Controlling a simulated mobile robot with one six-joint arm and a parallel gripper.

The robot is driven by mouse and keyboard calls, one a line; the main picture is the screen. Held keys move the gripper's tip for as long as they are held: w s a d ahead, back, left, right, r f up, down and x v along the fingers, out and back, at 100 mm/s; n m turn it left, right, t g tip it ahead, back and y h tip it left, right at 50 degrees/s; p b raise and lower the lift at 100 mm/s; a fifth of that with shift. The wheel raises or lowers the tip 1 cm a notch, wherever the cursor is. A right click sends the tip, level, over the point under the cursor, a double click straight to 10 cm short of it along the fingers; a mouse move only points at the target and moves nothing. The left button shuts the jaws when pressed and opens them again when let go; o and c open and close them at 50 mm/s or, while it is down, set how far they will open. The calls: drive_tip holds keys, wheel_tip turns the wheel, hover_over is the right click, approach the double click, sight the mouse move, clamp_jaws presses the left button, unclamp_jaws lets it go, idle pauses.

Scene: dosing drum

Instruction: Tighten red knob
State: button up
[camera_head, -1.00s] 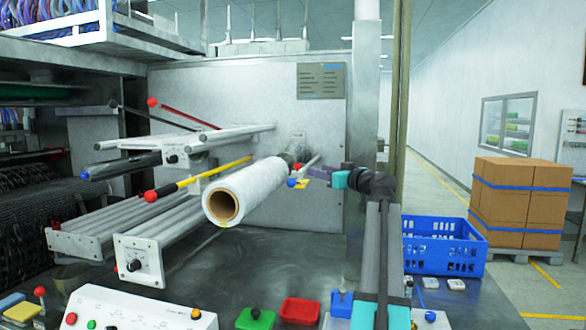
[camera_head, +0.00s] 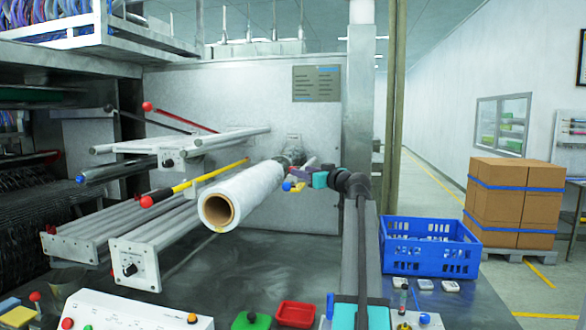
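My gripper (camera_head: 302,175) is at the end of my arm, just right of the white film roll's (camera_head: 243,195) far end. A small blue ball (camera_head: 287,186) and a yellow piece (camera_head: 298,187) show right beside its fingertips. The small red knob by the roll's shaft is not clearly visible; my gripper covers that spot. The fingers are too small to tell whether they are open or shut, or whether they touch anything. Other red ball knobs sit on a red lever (camera_head: 147,106), on a yellow lever (camera_head: 146,201) and at the front left (camera_head: 35,296).
A blue crate (camera_head: 430,262) stands right of my arm, with small white items (camera_head: 424,284) in front of it. A red tray (camera_head: 296,314) and a green tray (camera_head: 250,320) lie at the front. Rollers on white brackets (camera_head: 135,263) stick out left of the roll. Stacked cartons (camera_head: 514,205) stand farther right.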

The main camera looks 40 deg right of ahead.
drive_tip(key=shift+w+d+p, duration=0.2)
drive_tip(key=shift+w+p, duration=0.05)
drive_tip(key=shift+w, duration=0.9)
drive_tip(key=shift+w+d+p, duration=0.15)
drive_tip(key=shift+w+p, duration=0.1)
drive_tip(key=shift+w, duration=0.9)
drive_tip(key=shift+w+d+p, duration=0.2)
drive_tip(key=shift+w+p, duration=0.05)
drive_tip(key=shift+w, duration=0.9)
clamp_jaws()
